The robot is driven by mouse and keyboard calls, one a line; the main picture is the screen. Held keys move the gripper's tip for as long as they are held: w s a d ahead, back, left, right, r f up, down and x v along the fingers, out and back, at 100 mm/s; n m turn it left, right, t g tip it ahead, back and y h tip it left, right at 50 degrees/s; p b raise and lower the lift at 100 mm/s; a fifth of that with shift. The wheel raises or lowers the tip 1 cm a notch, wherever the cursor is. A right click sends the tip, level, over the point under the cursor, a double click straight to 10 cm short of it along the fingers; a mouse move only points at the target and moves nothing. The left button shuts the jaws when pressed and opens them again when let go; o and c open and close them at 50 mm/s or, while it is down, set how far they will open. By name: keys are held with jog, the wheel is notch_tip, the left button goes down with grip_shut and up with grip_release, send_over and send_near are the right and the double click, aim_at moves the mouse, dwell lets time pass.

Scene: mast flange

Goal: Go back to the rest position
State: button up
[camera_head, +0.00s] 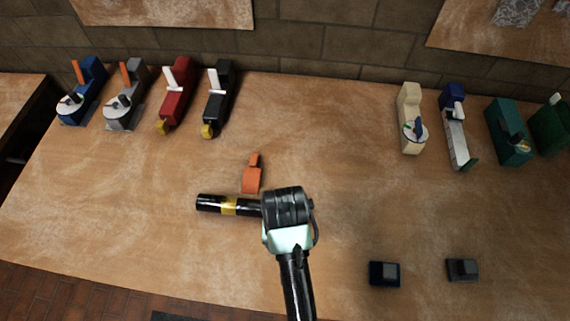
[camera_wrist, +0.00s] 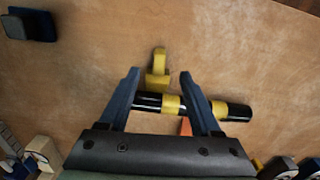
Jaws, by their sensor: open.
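A black rod with yellow bands (camera_head: 229,205) extends left from beneath my gripper (camera_head: 288,207) in the head view. My gripper is over the middle of the table, its fingertips hidden there. In the wrist view my gripper (camera_wrist: 160,75) has two blue fingers spread apart. The banded rod (camera_wrist: 236,111) runs crosswise behind the fingers, and I cannot tell whether they touch it. A yellow piece (camera_wrist: 158,66) shows beyond the rod between the fingertips. An orange piece (camera_head: 252,178) lies just above the rod in the head view; an orange part (camera_wrist: 186,126) shows below the rod in the wrist view.
Blue, grey, red and black devices stand at the table's back left, including a red one (camera_head: 174,92). Cream, blue and green devices stand back right, including a cream one (camera_head: 409,105). Two dark blocks (camera_head: 384,273) (camera_head: 462,269) sit front right. The table (camera_head: 120,220) is clear at left.

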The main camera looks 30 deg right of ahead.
notch_tip(320, 180, up, 2)
jog(key=shift+r, duration=0.1)
dwell(0.4)
